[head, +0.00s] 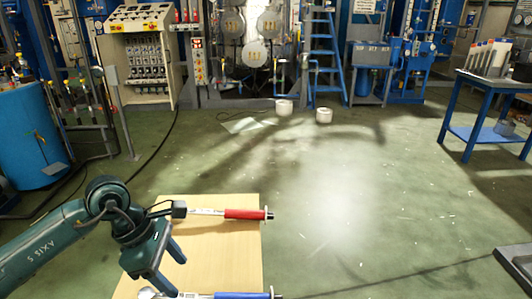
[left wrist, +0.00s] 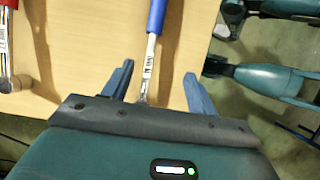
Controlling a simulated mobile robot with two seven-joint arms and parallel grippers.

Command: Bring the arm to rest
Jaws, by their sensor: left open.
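My left gripper (head: 174,277) is open above the left part of a light wooden table top (head: 215,260). A red-handled wrench-like tool (head: 245,214) lies across the far part of the table, beyond the gripper. A blue-handled tool (head: 243,295) lies at the bottom edge of the head view, partly cut off. In the left wrist view the two fingers of the gripper (left wrist: 158,88) stand apart, with the metal shaft of the blue-handled tool (left wrist: 155,18) seen between them. I cannot tell whether they touch it. My right gripper is not seen.
A blue table (head: 455,122) with racks stands at the right. A blue drum (head: 30,135) is at the left. Blue steps (head: 323,55) and white pots (head: 284,107) stand at the back. The green floor (head: 340,200) in the middle is clear.

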